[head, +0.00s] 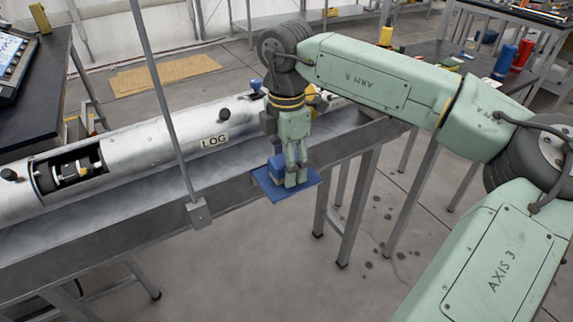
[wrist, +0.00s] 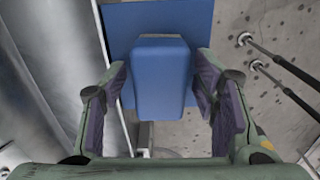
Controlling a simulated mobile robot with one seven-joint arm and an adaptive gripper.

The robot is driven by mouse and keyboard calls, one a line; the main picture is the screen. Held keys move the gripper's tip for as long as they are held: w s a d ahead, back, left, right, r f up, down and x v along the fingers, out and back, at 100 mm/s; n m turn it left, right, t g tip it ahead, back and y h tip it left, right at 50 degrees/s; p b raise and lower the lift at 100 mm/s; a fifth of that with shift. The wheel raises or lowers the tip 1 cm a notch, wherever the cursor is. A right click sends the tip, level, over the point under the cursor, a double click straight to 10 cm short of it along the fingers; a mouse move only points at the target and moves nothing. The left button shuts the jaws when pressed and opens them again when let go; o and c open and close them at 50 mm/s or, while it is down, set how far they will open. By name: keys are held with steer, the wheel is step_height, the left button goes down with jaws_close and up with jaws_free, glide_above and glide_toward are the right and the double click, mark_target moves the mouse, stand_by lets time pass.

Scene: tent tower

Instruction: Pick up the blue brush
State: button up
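The blue brush appears as a blocky blue piece with a paler end face; it stands between my fingers in the wrist view (wrist: 164,85). In the head view the brush (head: 276,164) shows just left of my fingers, partly hidden by them. It is over a flat blue plate (head: 266,184) at the bench's front edge; the plate also shows in the wrist view (wrist: 202,18). My gripper (head: 295,178) points down at the brush. In the wrist view its fingers (wrist: 164,105) are apart on both sides of it, with narrow gaps visible. Bristles cannot be made out.
A long silver cylinder labelled LOG (head: 140,150) lies along the metal bench (head: 100,225) behind the plate. A thin upright post (head: 165,105) stands left of my gripper. A dark table (head: 445,60) with bottles is at the back right. The floor in front is open.

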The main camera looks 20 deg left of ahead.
steer(key=c, duration=1.1)
steer(key=shift+r, duration=0.15)
steer(key=shift+r+b, duration=0.4)
steer(key=shift+r, duration=0.15)
steer(key=shift+s+r+b, duration=0.2)
steer(key=shift+r+b, duration=0.35)
steer(key=shift+r, duration=0.5)
steer(key=s+b, duration=0.1)
steer(key=s, duration=0.4)
steer(key=s+d+r+b, duration=0.1)
steer(key=s, duration=0.4)
steer(key=s+d+b, duration=0.1)
steer(key=s+b, duration=0.1)
steer(key=s, duration=0.3)
steer(key=shift+s+r, duration=0.3)
